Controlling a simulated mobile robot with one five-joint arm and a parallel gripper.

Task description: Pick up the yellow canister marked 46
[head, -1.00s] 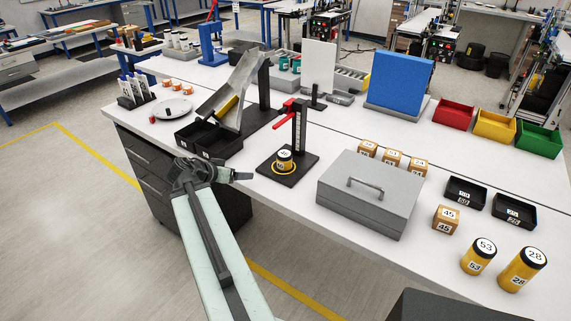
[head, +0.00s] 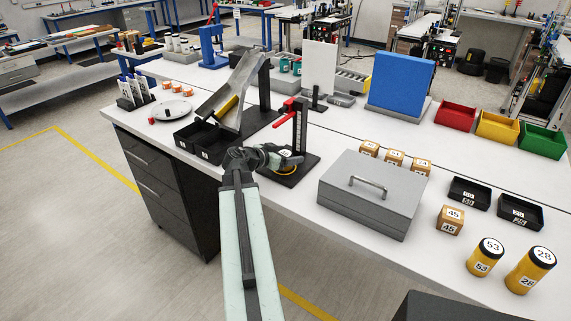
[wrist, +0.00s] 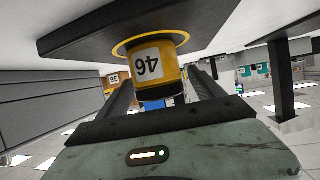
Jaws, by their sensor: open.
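The yellow canister marked 46 (wrist: 150,60) has a dark band at its end and a white label. It stands in a yellow ring on a black base plate (wrist: 75,42), and the wrist view shows it upside down. In the head view the canister (head: 288,155) is mostly hidden by my gripper (head: 272,155). My gripper is open, with one finger on each side of the canister in the wrist view. I cannot tell whether either finger touches it.
A red-handled clamp on a black post (head: 301,125) rises right behind the canister. A grey metal box (head: 368,195) stands to the right. Canisters 53 (head: 484,258) and 28 (head: 530,272) stand farther right.

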